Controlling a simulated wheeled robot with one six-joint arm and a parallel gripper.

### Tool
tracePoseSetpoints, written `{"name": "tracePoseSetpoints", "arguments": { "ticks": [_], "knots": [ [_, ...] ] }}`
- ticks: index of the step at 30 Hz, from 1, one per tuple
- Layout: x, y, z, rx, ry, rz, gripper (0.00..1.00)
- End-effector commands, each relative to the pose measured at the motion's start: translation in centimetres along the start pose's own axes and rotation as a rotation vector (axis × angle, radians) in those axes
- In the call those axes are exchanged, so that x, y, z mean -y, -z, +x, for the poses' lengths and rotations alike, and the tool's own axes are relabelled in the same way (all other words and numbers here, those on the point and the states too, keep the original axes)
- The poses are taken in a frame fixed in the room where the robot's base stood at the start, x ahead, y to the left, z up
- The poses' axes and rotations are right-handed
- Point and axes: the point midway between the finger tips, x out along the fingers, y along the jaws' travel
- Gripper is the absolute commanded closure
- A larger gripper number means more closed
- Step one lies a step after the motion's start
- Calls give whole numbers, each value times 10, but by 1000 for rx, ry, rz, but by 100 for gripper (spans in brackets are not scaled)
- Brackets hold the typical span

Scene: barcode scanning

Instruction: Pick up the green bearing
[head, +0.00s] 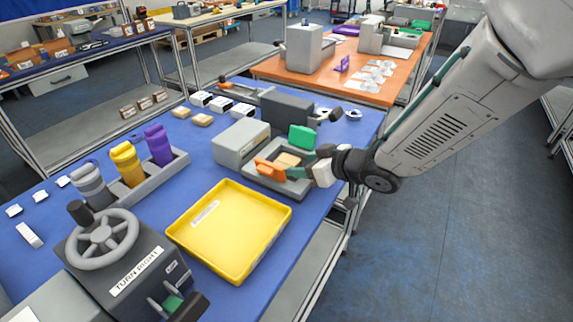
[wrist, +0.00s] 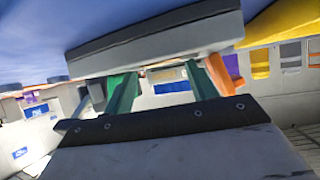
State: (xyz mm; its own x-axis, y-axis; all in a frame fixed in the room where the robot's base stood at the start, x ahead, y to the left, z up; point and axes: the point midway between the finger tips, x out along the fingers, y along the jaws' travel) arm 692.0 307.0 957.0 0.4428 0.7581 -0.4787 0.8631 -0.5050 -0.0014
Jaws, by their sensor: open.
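A green block-like part (head: 302,137), likely the green bearing, stands at the right of a grey station (head: 243,141) on the blue table. An orange part (head: 270,171) and a tan block (head: 288,160) are beside it. My gripper (head: 304,163) is open at the station's right side, its teal fingers near the tan block and just below the green part. In the wrist view my gripper (wrist: 162,85) spans a tan patch, with the orange part (wrist: 233,68) beyond the right finger. Green finger and green part are hard to tell apart there.
A yellow tray (head: 213,262) lies in front of the station. Grey, yellow and purple parts stand in a holder (head: 176,173) at the left, near a handwheel box (head: 125,262). Small white and tan boxes lie behind. An orange table (head: 345,92) stands farther back.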

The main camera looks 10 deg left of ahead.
Motion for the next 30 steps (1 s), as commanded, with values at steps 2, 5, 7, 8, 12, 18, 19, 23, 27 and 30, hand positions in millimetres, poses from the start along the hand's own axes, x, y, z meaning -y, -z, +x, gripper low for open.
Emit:
{"name": "tracePoseSetpoints", "arguments": {
  "ticks": [2,5,7,8,12,18,19,23,27,30],
  "knots": [
    [2,1,13,1,1,-1,43],
    [2,2,28,1,0,0,43],
    [2,1,36,2,0,0,43],
    [2,2,39,2,-1,0,43],
    [2,2,44,1,-2,0,43],
    [2,2,43,1,-3,0,54],
    [2,2,43,1,-3,0,62],
    [2,2,43,0,-3,0,80],
    [1,2,43,0,-3,0,84],
    [1,5,42,-1,-3,-1,84]
  ]
}}
